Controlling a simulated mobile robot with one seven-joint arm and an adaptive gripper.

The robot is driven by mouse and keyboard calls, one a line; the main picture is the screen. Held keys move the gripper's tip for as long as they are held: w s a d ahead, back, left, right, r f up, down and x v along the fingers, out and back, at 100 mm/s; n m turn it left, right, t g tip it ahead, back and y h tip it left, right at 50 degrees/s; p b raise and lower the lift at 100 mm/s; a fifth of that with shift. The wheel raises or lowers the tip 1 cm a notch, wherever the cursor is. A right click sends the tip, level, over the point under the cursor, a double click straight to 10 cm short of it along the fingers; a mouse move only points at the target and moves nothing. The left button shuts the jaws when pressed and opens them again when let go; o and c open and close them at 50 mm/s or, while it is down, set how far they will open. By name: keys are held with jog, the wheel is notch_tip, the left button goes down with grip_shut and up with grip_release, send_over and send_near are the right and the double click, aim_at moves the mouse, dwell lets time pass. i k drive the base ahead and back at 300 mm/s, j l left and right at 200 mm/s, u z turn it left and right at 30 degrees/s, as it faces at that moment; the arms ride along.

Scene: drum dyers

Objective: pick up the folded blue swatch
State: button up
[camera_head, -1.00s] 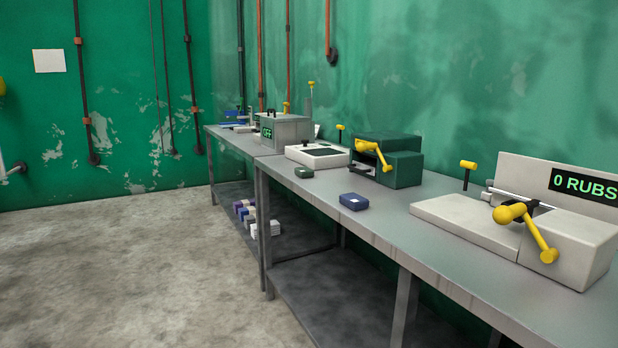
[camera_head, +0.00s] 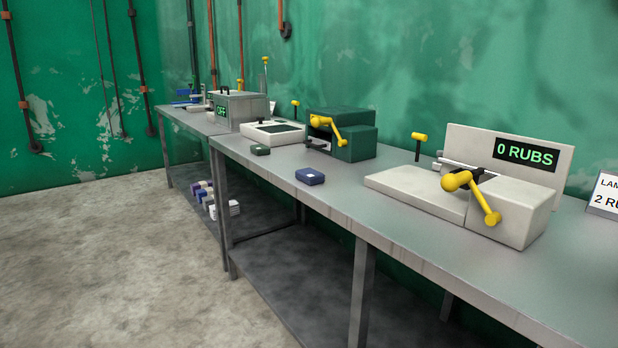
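A small folded blue swatch (camera_head: 310,177) with a pale label on top lies flat on the grey metal bench (camera_head: 330,206). It is near the bench's front edge, left of the white rub tester. Nothing covers it. My gripper is not in view.
The rub tester (camera_head: 505,208) with yellow handles stands to the right, its display reading 0 RUBS. A green machine (camera_head: 350,142) with a yellow crank is behind the swatch. A small dark green block (camera_head: 260,150) lies further left. Open concrete floor (camera_head: 110,265) is at the left.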

aim_at(310, 176)
jog(key=i+z, duration=0.35)
jog(key=i, duration=0.2)
jog(key=i+j+z, duration=0.15)
jog(key=i+z, duration=0.15)
jog(key=i, duration=0.2)
jog(key=i+j+z, duration=0.35)
jog(key=i, duration=0.15)
